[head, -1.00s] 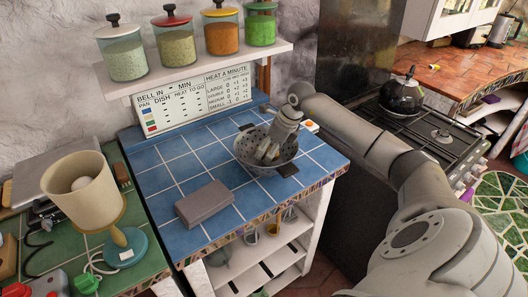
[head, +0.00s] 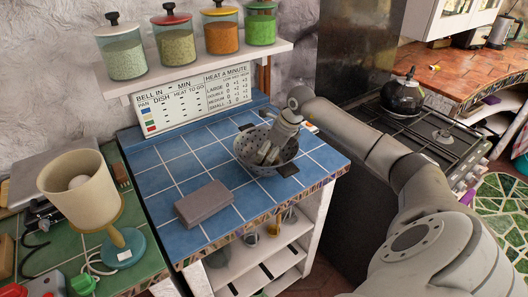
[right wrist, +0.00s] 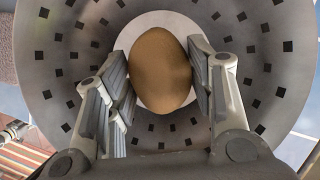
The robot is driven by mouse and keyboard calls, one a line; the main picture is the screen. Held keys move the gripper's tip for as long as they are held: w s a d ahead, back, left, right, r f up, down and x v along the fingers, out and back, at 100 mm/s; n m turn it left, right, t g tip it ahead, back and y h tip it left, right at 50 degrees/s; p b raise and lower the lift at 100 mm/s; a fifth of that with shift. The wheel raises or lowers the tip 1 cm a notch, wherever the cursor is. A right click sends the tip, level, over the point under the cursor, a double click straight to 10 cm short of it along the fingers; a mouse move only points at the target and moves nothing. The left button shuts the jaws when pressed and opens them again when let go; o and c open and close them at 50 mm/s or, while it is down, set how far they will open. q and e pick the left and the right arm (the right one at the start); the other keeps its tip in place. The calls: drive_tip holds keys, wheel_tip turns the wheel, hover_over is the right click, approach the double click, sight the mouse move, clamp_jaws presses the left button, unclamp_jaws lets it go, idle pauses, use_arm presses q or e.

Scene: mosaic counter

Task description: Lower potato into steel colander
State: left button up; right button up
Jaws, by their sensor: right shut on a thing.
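The steel colander (head: 284,170) stands on the blue tiled counter, a grey bowl with square holes and dark handles. My right gripper (head: 266,157) reaches down inside it from above. In the right wrist view, the brown potato (right wrist: 160,70) sits between the two fingers of my right gripper (right wrist: 160,88), which are shut on it. The colander (right wrist: 62,62) surrounds it there, with a pale round area behind the potato. Whether the potato touches the colander's bottom cannot be told. In the head view the potato is hidden by the fingers and rim. My left gripper is out of view.
A grey block (head: 204,202) lies on the blue counter (head: 175,175), left of the colander. A shelf (head: 205,66) with several lidded jars hangs behind. A lamp (head: 85,190) stands at the left. A stove (head: 430,135) with a black kettle (head: 402,95) is at the right.

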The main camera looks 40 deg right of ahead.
drive_tip(key=o, duration=1.2)
drive_tip(key=shift+c, duration=0.2)
drive_tip(key=shift+f, duration=0.1)
drive_tip(key=v, duration=1.2)
